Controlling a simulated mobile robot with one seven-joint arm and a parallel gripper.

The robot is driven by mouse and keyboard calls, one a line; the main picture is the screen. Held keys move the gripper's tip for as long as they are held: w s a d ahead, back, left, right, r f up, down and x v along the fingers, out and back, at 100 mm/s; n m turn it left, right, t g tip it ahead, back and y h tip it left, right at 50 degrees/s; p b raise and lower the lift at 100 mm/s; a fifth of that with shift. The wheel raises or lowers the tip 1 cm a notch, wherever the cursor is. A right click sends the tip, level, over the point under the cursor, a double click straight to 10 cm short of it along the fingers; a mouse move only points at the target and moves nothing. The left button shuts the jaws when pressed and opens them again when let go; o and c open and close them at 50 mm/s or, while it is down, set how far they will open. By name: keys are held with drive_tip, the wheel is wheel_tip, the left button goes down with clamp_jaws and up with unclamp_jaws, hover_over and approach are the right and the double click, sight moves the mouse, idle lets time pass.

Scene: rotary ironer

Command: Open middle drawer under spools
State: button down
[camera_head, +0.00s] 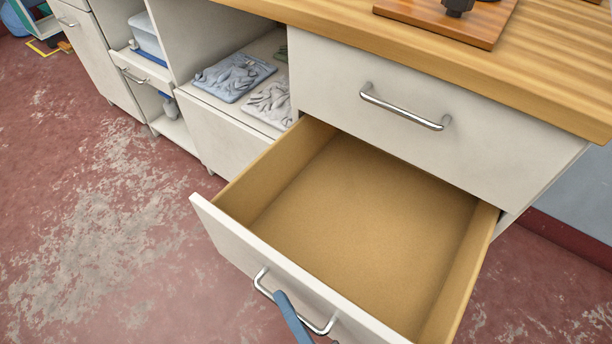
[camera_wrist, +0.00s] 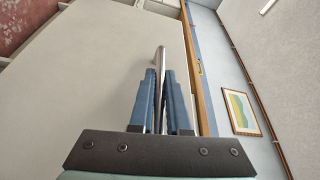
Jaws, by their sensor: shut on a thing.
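The drawer (camera_head: 365,225) is pulled far out from the white cabinet, below a shut top drawer (camera_head: 420,120). Its inside is bare tan wood and looks empty. A curved metal handle (camera_head: 296,304) is on its white front. My gripper (camera_head: 283,298) shows as a blue finger at this handle, at the bottom of the head view. In the wrist view, the two blue fingers of my gripper (camera_wrist: 161,95) are shut on the metal handle (camera_wrist: 160,62), which runs between them. No spools can be made out in either view.
A wooden worktop (camera_head: 480,50) lies above the drawers, with a wooden board (camera_head: 445,22) on it. Open shelves to the left hold two relief plates (camera_head: 234,78) and a plastic bin (camera_head: 146,35). The worn red floor (camera_head: 100,220) is clear at the left.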

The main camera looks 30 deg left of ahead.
drive_tip(key=shift+s+p, duration=0.55)
drive_tip(key=shift+s, duration=1.95)
drive_tip(key=c, duration=0.9)
unclamp_jaws()
drive_tip(key=p+v, duration=0.1)
drive_tip(key=v, duration=1.2)
drive_tip(key=shift+a, duration=0.1)
